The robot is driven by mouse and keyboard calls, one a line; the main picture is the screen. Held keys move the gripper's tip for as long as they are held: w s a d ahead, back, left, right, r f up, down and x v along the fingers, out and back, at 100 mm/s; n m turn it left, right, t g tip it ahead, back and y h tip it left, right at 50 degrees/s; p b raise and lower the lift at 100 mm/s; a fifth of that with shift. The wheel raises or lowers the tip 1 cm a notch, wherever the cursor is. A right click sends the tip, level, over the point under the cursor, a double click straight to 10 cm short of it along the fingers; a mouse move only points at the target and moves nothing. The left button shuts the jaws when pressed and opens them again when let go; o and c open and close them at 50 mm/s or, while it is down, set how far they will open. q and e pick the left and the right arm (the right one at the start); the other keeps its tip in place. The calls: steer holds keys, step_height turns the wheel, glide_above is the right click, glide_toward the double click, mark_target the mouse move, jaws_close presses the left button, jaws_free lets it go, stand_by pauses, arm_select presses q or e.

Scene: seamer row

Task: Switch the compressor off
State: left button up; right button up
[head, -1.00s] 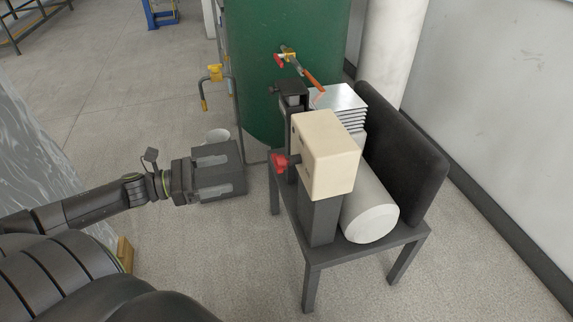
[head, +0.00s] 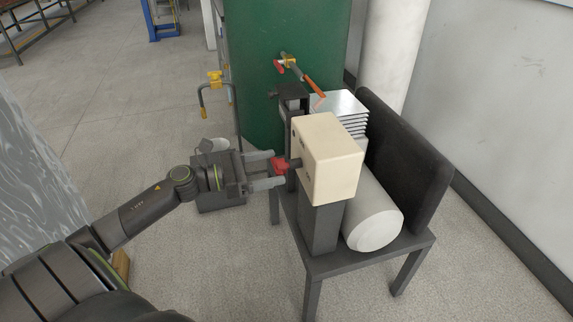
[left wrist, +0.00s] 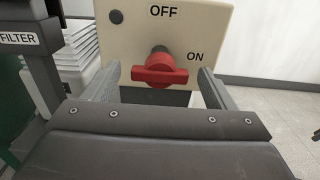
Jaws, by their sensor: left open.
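The compressor's cream switch box (head: 328,160) stands on a dark post on a small grey table. Its red rotary knob (left wrist: 160,70) shows in the left wrist view below the word OFF and left of the word ON. The knob's grip bar lies roughly level, one end towards ON. The knob also shows in the head view (head: 281,165). My left gripper (head: 277,168) is open, its fingers reaching towards the box on either side of the knob. In the left wrist view gaps show between knob and both fingers. The right gripper is out of view.
The table (head: 370,262) also holds a white cylinder (head: 372,220), a finned metal block (head: 340,103) and a black panel (head: 405,150). A green tank (head: 280,60) with a valve stands behind. A FILTER label (left wrist: 18,38) shows left of the box.

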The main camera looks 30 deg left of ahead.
mark_target(275, 166)
arm_select(q)
steer(key=shift+p+x, duration=0.3)
steer(key=shift+x, duration=2.1)
steer(key=c, duration=1)
